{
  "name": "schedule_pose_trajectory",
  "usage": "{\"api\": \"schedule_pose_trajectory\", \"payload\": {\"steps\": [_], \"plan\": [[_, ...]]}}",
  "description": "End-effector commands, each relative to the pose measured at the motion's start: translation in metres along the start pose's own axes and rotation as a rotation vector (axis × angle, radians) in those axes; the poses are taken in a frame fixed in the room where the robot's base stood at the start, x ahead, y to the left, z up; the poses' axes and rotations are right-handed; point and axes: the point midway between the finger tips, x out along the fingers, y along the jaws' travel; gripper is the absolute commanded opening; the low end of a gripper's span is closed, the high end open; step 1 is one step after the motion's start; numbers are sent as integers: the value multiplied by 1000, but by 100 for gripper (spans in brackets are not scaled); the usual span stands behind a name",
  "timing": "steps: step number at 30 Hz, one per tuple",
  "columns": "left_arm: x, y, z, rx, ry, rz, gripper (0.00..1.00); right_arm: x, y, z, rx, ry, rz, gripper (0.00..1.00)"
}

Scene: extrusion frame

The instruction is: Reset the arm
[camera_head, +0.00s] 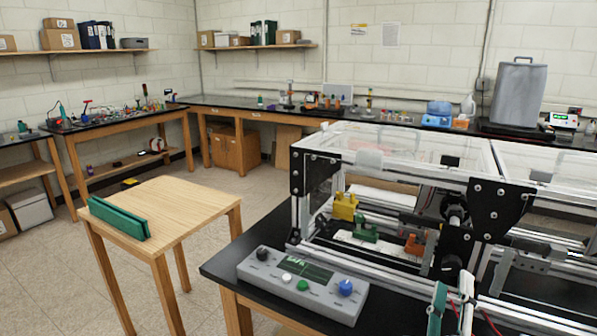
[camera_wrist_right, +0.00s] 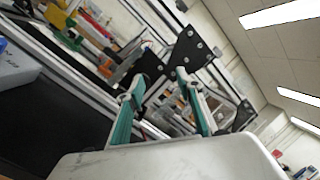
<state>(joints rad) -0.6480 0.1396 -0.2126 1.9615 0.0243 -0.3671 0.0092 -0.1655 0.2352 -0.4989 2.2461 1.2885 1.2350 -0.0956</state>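My right gripper (camera_head: 439,300) shows at the bottom edge of the head view, in front of the extrusion frame (camera_head: 395,165). In the right wrist view its two teal-padded fingers (camera_wrist_right: 160,85) stand apart with nothing between them. The frame's black corner plate (camera_wrist_right: 188,48) shows beyond the fingertips. Whether the fingers touch the frame cannot be told. My left gripper is not in view.
A grey control box (camera_head: 302,283) with knobs sits on the black bench in front of the frame. A wooden table (camera_head: 185,205) at the left holds a green slotted piece (camera_head: 118,218). Yellow (camera_head: 345,206) and green (camera_head: 364,229) blocks stand inside the frame. Open floor lies between the tables.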

Motion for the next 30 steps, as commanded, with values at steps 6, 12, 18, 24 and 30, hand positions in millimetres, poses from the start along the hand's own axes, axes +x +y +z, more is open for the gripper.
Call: {"api": "schedule_pose_trajectory", "payload": {"steps": [6,12,18,24,30], "plan": [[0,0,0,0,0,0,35,-41,21,42,-566,-348,-141,36],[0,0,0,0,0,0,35,-108,116,45,-1137,-707,-106,36],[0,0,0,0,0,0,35,-178,214,-18,-1614,-1020,46,36],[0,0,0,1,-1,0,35,-233,268,-104,-1947,-1253,226,36],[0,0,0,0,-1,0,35,-258,283,-152,-2098,-1359,325,36]]}}
